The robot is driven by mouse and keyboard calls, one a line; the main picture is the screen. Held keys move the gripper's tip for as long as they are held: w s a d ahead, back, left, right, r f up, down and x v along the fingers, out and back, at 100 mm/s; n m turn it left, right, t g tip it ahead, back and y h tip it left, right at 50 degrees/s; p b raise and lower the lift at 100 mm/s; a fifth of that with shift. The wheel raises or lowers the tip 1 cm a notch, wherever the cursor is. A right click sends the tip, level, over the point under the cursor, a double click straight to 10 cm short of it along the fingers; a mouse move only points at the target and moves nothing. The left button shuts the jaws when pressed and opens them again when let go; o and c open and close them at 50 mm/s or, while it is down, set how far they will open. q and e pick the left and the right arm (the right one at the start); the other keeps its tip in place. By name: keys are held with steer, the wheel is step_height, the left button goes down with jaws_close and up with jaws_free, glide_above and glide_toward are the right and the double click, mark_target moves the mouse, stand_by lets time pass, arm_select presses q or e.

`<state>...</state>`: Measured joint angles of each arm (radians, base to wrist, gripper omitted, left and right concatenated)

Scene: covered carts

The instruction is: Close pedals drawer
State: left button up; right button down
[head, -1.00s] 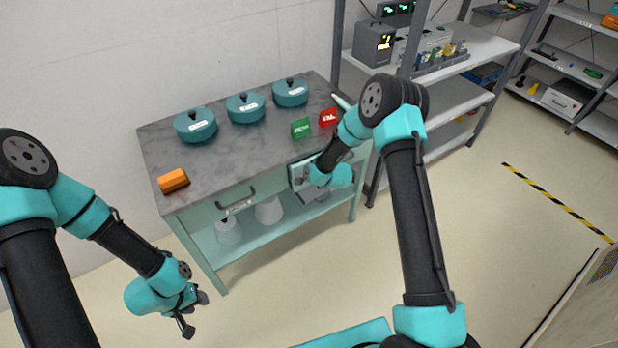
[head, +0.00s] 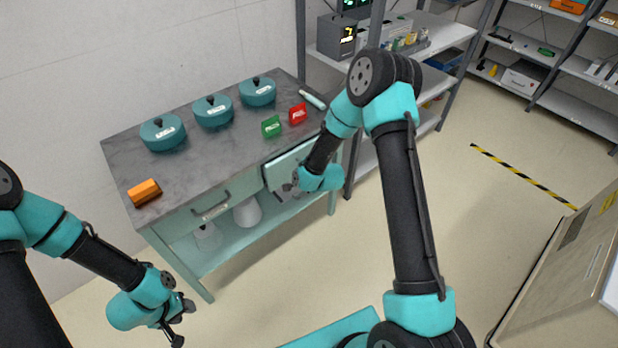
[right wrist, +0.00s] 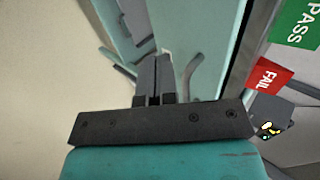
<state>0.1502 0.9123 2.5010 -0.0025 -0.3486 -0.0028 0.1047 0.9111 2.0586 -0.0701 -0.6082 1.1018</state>
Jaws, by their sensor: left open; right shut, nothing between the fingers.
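The workbench-like cart (head: 107,160) has two teal drawers under its grey top. The left drawer (head: 183,223) is flush, with a dark handle and a label too small to read. The right drawer (head: 280,172) appears pulled out a little; its label cannot be read, so I cannot tell which one is pedals. My right gripper (head: 291,187) is shut and empty at the right drawer's front. In the right wrist view its fingers (right wrist: 154,75) are together beside a teal panel (right wrist: 125,32) and a grey handle (right wrist: 118,62); contact is unclear. My left gripper (head: 184,322) is open, empty, in front of the cart's left end.
Several teal lidded pots (head: 212,112), an orange block (head: 144,192), a green sign (head: 271,127) and a red sign (head: 297,114) stand on the cart top. White cones (head: 246,212) stand on its lower shelf. Metal shelving is behind right.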

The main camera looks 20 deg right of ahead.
mark_target(281, 172)
steer(key=v, duration=0.5)
steer(key=shift+f, duration=0.1)
steer(key=s+a+f+t+y, duration=0.1)
steer(key=s+f+t+y, duration=0.1)
steer(key=f+t, duration=0.5)
steer(key=shift+s+a+f+t, duration=0.25)
steer(key=shift+s+t, duration=0.35)
steer(key=shift+s, duration=0.05)
steer(key=x, duration=1.4)
steer(key=shift+a+r, duration=0.1)
steer(key=shift+a, duration=0.05)
